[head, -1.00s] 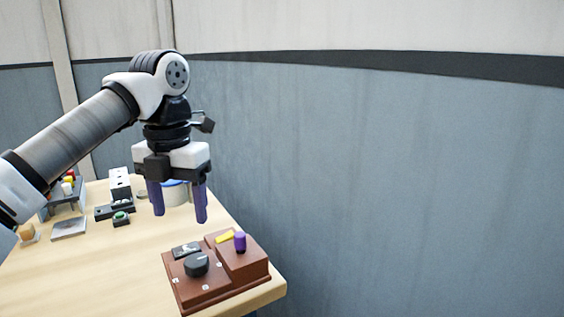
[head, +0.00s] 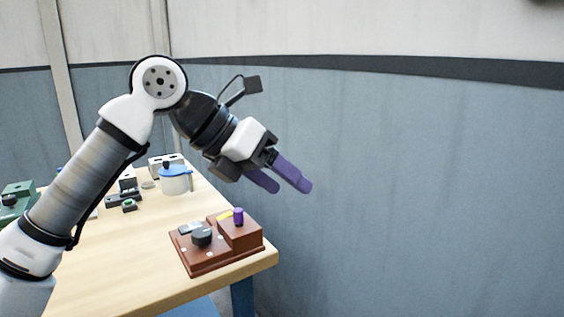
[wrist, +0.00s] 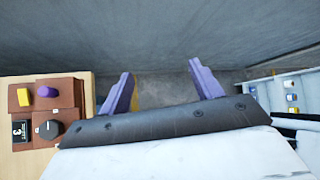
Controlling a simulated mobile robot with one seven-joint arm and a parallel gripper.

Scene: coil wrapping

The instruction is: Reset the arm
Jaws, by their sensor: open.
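My gripper (head: 286,184) is up in the air in the head view, with its purple fingers pointing down and to the right, past the table's right edge. It is open and holds nothing. In the wrist view my gripper (wrist: 160,88) shows its two purple fingers spread apart, with floor and wall beyond them. My arm is bent, with the elbow high at the upper left of the head view.
A brown box (head: 222,258) with a black knob (head: 201,237) and a purple peg (head: 238,216) sits at the table's (head: 130,270) near right corner. A blue-lidded pot (head: 176,180) stands farther back. A grey-blue wall (head: 430,200) is at the right.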

